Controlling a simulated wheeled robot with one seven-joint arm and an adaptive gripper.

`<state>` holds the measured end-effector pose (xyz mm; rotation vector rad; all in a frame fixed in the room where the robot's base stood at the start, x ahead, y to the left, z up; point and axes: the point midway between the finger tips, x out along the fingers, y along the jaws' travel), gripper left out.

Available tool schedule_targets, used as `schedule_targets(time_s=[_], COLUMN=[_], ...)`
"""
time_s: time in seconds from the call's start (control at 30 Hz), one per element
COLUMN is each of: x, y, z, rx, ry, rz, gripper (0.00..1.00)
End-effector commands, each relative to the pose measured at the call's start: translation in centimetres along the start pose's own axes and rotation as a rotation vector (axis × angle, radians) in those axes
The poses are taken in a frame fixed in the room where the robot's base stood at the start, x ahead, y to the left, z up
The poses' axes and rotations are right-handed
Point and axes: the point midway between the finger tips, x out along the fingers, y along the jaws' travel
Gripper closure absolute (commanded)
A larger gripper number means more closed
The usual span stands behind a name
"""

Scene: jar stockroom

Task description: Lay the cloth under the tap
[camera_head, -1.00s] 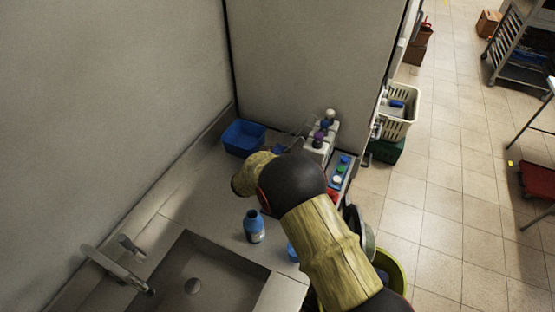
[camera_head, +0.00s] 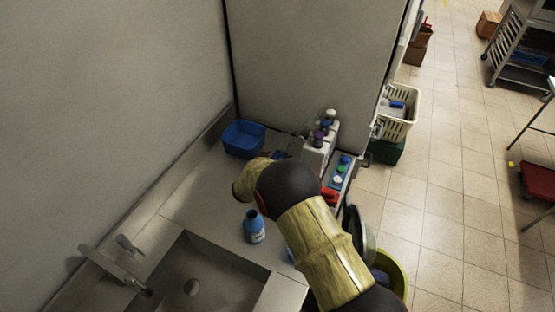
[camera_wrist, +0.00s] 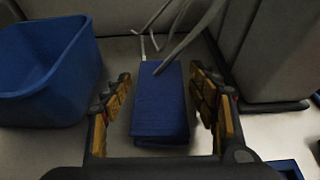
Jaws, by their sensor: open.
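The cloth (camera_wrist: 160,105) looks like a folded blue block in the wrist view, lying on the counter. My gripper (camera_wrist: 160,100) is open, with one finger on each side of the cloth and a gap showing on both sides. The tap (camera_head: 118,272) stands at the lower left of the head view, over the sink (camera_head: 215,268), away from the gripper.
A blue bin (camera_head: 243,139) stands left of the cloth, also in the wrist view (camera_wrist: 45,70). Pale containers (camera_head: 318,152) stand to its right, near a tray of coloured caps (camera_head: 340,175). Grey strips lie behind the cloth. A blue bottle (camera_head: 254,228) stands by the sink.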

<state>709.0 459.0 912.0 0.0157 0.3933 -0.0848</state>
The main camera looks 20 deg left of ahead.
Motion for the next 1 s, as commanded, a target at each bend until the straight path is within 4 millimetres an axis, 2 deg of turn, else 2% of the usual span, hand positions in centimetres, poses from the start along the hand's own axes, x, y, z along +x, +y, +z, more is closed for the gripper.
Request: schedule_targets(time_s=[0.4, 0.57, 0.8, 1.0], x=[-0.4, -3.1, -8.1, -11.0], y=[0.1, 0.1, 0.1, 0.1], z=[0.4, 0.3, 0.4, 0.3], rx=[0.0, -0.002, -0.002, -0.001], ry=[0.0, 0.0, -0.001, -0.001], rz=[0.001, 0.002, 0.003, 0.001], gripper=[0.39, 0.39, 0.39, 0.39])
